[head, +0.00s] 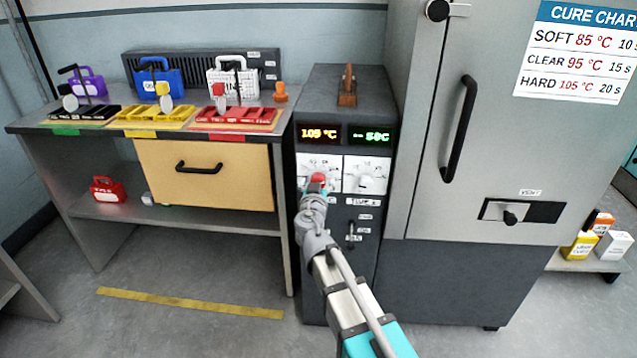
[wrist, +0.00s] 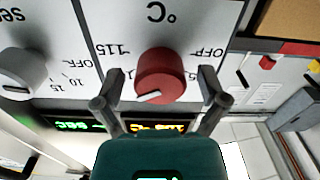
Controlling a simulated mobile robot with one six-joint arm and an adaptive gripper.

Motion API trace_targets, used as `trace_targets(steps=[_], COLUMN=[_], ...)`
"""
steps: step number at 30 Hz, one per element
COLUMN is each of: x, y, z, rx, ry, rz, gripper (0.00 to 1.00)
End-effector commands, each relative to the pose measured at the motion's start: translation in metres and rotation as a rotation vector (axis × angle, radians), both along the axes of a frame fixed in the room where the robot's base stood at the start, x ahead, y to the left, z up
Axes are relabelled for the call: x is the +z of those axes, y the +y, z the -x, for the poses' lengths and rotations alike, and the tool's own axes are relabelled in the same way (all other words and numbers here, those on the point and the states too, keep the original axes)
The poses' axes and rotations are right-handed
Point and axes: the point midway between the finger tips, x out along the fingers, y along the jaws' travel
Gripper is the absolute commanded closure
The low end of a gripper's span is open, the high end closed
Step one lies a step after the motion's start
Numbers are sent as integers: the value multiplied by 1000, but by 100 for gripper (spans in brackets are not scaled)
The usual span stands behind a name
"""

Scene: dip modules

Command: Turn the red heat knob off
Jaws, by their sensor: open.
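The red heat knob (wrist: 162,72) sits on a white dial plate marked °C. In the wrist view, which is upside down, its white pointer line points down and left, away from the OFF mark on the right. My gripper (wrist: 161,92) is open, with one finger on each side of the knob. I cannot tell whether the fingers touch it. In the head view the red knob (head: 318,178) shows just above my gripper (head: 314,191). The orange display (head: 320,134) above it appears to read 105 °C.
A white seconds knob (wrist: 22,68) is beside the red one, with a green display (head: 370,137) above it. A tall grey cabinet (head: 425,190) stands to the right. A bench (head: 280,120) with coloured trays and modules stands to the left.

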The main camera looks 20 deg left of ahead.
Motion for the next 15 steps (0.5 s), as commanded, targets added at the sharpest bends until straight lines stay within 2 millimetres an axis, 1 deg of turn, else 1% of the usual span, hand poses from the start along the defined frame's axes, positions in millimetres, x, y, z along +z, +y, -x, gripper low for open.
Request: trace_targets(steps=[8, 9, 14, 15], x=[0, 0, 0, 0], y=[0, 0, 0, 0], z=[0, 0, 0, 0], rx=[0, 0, 0, 0], ry=[0, 0, 0, 0], rz=[0, 0, 0, 0], gripper=[8, 15, 45, 52])
